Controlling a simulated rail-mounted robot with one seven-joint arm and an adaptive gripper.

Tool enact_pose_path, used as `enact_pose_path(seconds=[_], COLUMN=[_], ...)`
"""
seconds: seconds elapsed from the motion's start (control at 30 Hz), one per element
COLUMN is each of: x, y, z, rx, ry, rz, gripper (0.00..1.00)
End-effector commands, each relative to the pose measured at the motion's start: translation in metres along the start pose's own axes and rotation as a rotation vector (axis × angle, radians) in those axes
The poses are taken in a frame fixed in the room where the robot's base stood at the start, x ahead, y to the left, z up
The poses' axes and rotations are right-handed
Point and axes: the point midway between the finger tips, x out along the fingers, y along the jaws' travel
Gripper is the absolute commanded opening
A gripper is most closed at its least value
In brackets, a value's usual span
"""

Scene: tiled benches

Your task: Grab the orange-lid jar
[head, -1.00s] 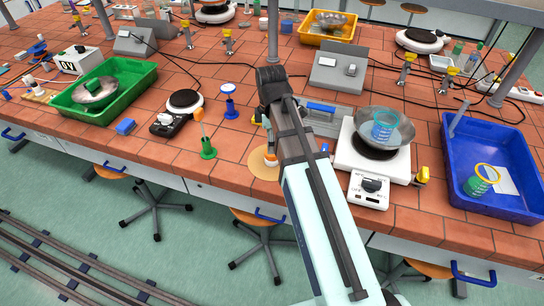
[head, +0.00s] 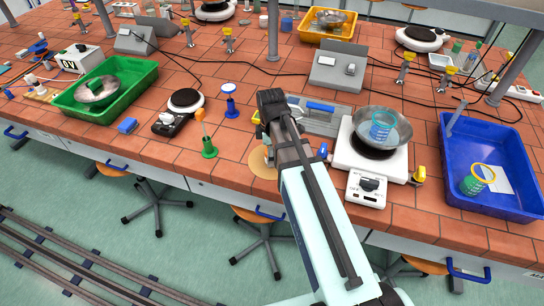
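I cannot make out a jar with an orange lid for certain in the head view. My gripper (head: 267,142) points down over a tan round disc (head: 260,166) near the front edge of the tiled bench. My own arm links hide most of the gripper and the spot under it. I cannot tell whether its fingers are open or shut, or whether anything is between them.
A green-based stand with an orange tip (head: 209,150) and a blue stand (head: 231,107) are left of my arm. A hot plate with a metal dish (head: 391,136) is close on its right. A blue tray (head: 461,198) is further right, a green tray (head: 137,81) far left.

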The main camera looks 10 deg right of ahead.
Motion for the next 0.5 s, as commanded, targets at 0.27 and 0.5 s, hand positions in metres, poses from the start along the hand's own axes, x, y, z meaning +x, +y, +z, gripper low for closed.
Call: enact_pose_path(seconds=[0.27, 0.5], x=[0.0000, -0.0001], y=[0.0000, 0.0000], z=[0.0000, 0.0000], rx=[0.000, 0.000], ry=[0.000, 0.000], rz=[0.000, 0.000], gripper=[0.40, 0.20])
